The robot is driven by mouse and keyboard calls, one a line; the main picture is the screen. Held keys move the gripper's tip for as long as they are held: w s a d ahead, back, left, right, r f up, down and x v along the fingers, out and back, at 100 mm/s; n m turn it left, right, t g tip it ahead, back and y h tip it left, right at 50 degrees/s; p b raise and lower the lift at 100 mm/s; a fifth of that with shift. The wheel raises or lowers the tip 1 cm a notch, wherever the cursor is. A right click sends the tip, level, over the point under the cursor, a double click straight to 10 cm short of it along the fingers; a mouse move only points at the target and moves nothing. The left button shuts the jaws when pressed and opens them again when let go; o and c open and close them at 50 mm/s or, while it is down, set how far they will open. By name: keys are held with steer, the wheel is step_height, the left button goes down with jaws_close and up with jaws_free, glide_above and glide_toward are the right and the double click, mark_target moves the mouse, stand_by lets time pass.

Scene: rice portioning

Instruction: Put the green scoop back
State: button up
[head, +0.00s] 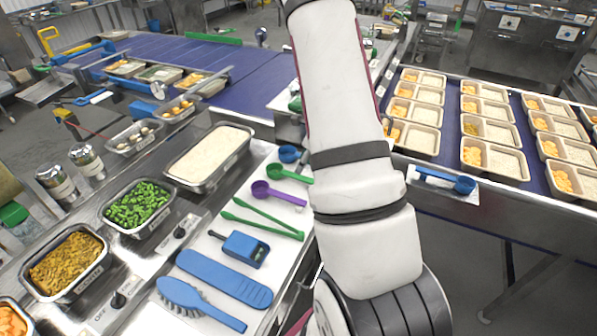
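The green scoop (290,174) lies on the white board (215,243) at the left of my arm. It sits between a blue scoop (289,154) behind it and a purple scoop (278,194) in front of it. Its handle points right, toward my arm. My white arm rises through the middle of the head view and runs out of the top edge. My gripper is not in this view, so what it holds cannot be seen.
Green tongs (262,222), a blue brush (190,300) and other blue tools share the board. Filled meal trays (492,160) cover the right conveyor, beside another blue scoop (462,185).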

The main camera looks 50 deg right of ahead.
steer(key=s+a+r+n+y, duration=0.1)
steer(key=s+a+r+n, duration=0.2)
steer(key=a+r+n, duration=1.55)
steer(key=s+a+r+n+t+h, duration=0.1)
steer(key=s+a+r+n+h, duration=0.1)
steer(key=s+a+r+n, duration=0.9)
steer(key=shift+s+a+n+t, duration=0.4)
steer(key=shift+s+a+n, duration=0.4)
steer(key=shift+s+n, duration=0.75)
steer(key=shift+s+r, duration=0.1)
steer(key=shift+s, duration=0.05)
